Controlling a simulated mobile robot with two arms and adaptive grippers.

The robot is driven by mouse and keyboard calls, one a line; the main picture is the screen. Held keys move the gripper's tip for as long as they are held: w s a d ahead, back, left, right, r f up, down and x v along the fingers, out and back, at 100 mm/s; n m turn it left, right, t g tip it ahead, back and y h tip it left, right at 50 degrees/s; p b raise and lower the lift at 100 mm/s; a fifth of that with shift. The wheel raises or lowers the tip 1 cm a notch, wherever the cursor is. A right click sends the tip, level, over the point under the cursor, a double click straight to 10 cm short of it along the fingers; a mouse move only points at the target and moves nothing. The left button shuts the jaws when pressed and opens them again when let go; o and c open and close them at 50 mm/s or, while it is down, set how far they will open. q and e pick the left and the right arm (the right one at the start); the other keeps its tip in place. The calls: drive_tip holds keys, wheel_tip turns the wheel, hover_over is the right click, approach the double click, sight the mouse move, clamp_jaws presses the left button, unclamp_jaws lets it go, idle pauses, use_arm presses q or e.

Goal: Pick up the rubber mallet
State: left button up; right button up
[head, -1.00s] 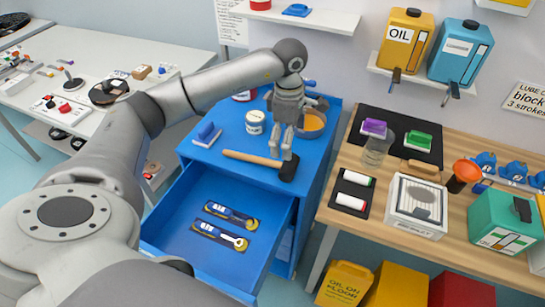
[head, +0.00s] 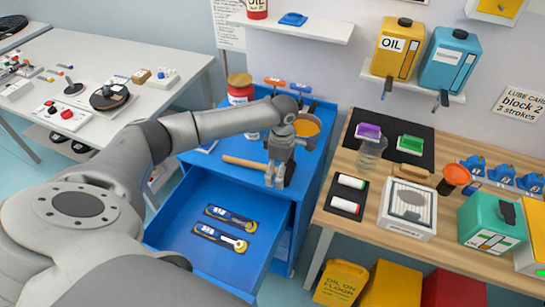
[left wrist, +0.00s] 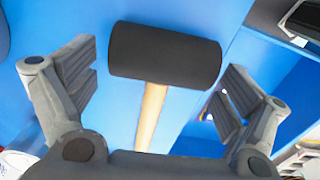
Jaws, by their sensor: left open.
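The rubber mallet lies on the blue cabinet top, its wooden handle (head: 243,163) pointing left in the head view. Its black head is mostly hidden there behind my left gripper (head: 276,180). In the left wrist view the black mallet head (left wrist: 165,55) lies crosswise between and beyond the two fingers of my left gripper (left wrist: 155,85), with the handle (left wrist: 151,117) running toward the palm. The fingers are spread wide, with visible gaps to the head on both sides. My right gripper is not in view.
An open drawer (head: 180,235) with two wrench packs (head: 219,240) juts out below the cabinet top. A red jar (head: 240,92) and an orange bowl (head: 306,126) stand behind the gripper. A wooden workbench (head: 445,210) with several items is to the right.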

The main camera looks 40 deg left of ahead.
use_arm(q)
drive_tip(key=c, duration=1.3)
